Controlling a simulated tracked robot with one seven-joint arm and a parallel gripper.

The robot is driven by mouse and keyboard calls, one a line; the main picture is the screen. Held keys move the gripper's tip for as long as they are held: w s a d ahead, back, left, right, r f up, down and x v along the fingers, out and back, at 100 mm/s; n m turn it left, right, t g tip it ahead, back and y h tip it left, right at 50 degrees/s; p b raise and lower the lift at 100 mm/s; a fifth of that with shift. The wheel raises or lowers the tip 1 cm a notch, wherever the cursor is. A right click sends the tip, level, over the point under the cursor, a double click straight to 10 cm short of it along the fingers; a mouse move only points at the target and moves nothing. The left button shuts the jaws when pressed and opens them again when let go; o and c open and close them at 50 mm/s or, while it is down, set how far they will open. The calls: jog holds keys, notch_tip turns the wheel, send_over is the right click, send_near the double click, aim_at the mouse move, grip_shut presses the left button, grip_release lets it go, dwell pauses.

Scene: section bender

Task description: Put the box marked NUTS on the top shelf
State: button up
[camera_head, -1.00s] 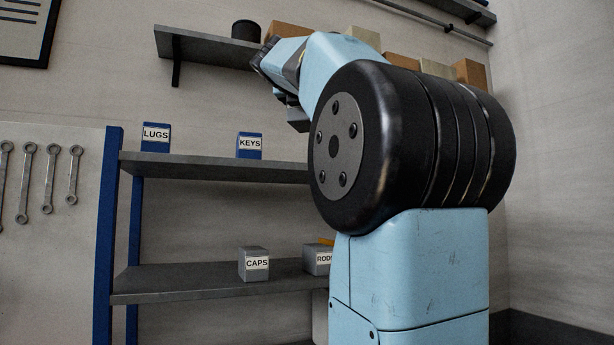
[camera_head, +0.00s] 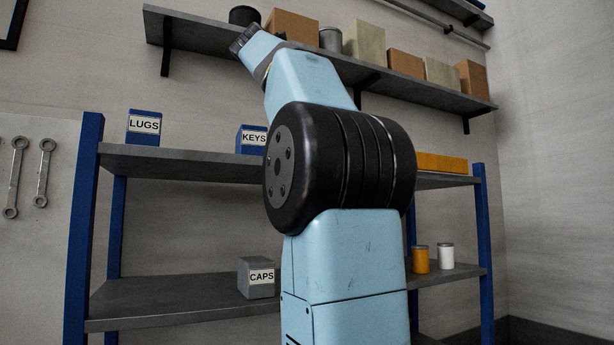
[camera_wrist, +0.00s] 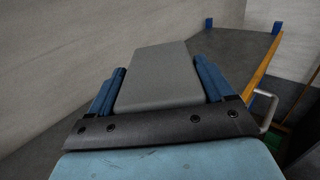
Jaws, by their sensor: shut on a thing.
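My gripper (camera_wrist: 160,68) is shut on a plain grey box (camera_wrist: 155,85), held between its two blue fingers in the wrist view. No label shows on the face in view, so I cannot read NUTS on it. In the head view my arm hides the gripper and the held box. The blue-posted rack has a top shelf (camera_head: 180,163) bearing a blue box marked LUGS (camera_head: 144,127) at the left and a blue box marked KEYS (camera_head: 250,139), partly covered by my arm. A grey box marked CAPS (camera_head: 257,278) stands on the lower shelf (camera_head: 150,300).
A wall shelf (camera_head: 200,36) above holds several cartons and tins, close to my raised arm. An orange case (camera_head: 441,163) sits at the top shelf's right. Orange (camera_head: 419,259) and white (camera_head: 446,256) jars stand below. The top shelf between LUGS and KEYS is bare.

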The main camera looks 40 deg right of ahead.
jog(key=w+d+f, duration=0.1)
jog(key=d+f, duration=0.2)
jog(key=d, duration=0.1)
jog(key=w+d+f, duration=0.1)
jog(key=d+f, duration=0.3)
jog(key=d, duration=0.1)
jog(key=w+d+f, duration=0.1)
jog(key=d+f, duration=0.3)
jog(key=shift+w+d+f, duration=0.2)
jog(key=shift+w, duration=0.15)
jog(key=shift+f, duration=0.7)
jog(key=o, duration=1.3)
jog(key=shift+f, duration=0.1)
jog(key=shift+o, duration=0.2)
jog(key=v, duration=1.2)
